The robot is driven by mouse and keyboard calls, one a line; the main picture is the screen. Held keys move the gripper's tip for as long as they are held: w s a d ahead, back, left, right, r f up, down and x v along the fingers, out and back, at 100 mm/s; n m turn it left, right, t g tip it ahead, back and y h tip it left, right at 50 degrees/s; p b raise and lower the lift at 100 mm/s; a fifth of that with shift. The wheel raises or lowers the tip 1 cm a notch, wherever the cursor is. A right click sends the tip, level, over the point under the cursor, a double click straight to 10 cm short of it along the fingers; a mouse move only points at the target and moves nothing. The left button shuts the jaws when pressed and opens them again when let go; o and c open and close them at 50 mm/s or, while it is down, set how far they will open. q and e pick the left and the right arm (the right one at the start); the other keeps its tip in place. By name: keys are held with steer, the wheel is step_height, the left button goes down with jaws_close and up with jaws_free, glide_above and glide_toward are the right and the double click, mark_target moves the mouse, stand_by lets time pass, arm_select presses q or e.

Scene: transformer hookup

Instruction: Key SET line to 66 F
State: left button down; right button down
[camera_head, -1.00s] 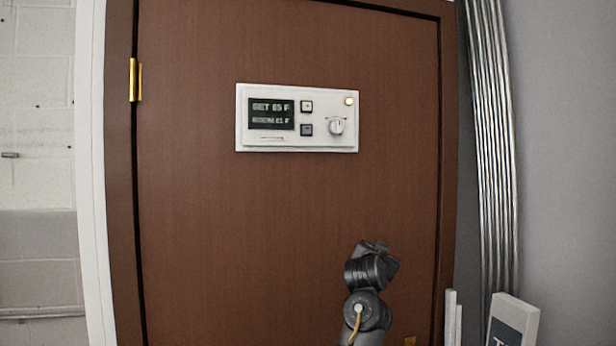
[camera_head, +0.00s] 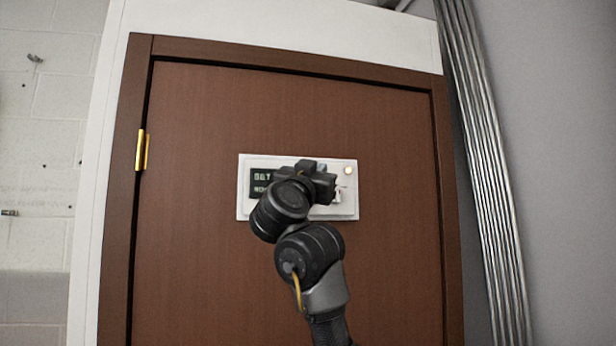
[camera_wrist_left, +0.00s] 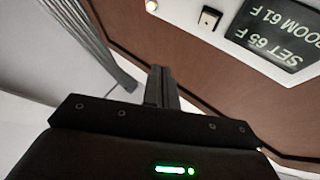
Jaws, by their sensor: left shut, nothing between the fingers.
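The white control panel (camera_head: 345,210) is on the brown door, partly hidden by my left gripper and wrist. Its dark display (camera_head: 259,183) shows only in part in the head view. In the left wrist view the display (camera_wrist_left: 285,35) is upside down and reads SET 65 F and ROOM 61 F. A small pale button (camera_wrist_left: 209,18) sits beside it. My left gripper (camera_head: 318,176) is in front of the panel's middle, covering the buttons there. Its fingers (camera_wrist_left: 161,86) are shut and empty; they appear apart from the button. My right gripper is in neither view.
The panel's lamp (camera_head: 348,170) is at its upper right, and the knob (camera_head: 339,194) is partly covered. The brown door (camera_head: 200,270) has a brass hinge (camera_head: 142,150) at left. Metal conduits (camera_head: 485,170) run along the right wall.

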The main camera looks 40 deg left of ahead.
arm_select(q)
steer(key=shift+w, duration=0.1)
steer(key=w+a+b, duration=0.2)
steer(key=w+a, duration=0.3)
steer(key=a, duration=0.2)
steer(key=shift+a, duration=0.15)
stand_by(0.4)
steer(key=shift+a+b, duration=0.1)
steer(key=shift+b, duration=0.2)
stand_by(1.7)
steer(key=shift+w+a, duration=0.25)
steer(key=shift+w, duration=0.05)
